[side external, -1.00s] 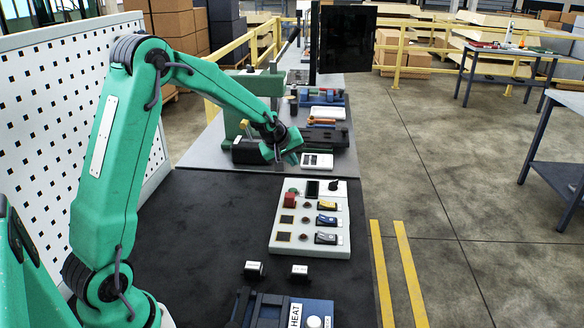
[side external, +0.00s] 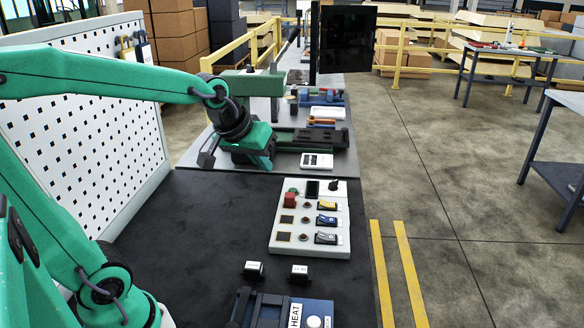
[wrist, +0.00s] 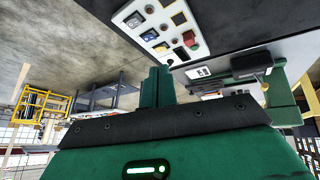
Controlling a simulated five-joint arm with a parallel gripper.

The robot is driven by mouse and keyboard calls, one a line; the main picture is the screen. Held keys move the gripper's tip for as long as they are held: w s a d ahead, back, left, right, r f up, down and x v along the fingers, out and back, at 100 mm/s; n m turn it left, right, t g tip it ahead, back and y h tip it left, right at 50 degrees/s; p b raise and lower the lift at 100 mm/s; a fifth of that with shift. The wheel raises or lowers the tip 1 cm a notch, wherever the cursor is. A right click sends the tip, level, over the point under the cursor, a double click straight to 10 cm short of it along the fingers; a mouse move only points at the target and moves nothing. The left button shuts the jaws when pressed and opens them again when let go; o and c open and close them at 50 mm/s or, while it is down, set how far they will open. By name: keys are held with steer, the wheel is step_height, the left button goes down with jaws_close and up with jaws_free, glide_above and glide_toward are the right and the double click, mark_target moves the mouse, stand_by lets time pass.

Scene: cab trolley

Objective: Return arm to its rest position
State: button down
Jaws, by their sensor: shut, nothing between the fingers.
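My gripper (side external: 264,163) hangs over the back edge of the black mat, pointing down and empty. In the wrist view its green fingers (wrist: 157,86) are together with nothing between them. The white control panel (side external: 309,243) lies on the mat to the right of and nearer than my gripper. It has a red block, knobs and coloured switches. It also shows upside down in the wrist view (wrist: 150,37).
Two small white-faced blocks (side external: 254,270) (side external: 300,273) and a blue device marked HEAT (side external: 318,313) are at the front. A white pegboard (side external: 90,120) stands at left. A vise-like green and black tool (side external: 318,139) is behind my gripper. The mat's middle is clear.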

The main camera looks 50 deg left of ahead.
steer(key=s+d+m, duration=0.4)
steer(key=s, duration=0.8)
steer(key=shift+s+f+m+g+h, duration=0.3)
steer(key=shift+s+f+m+h, duration=0.1)
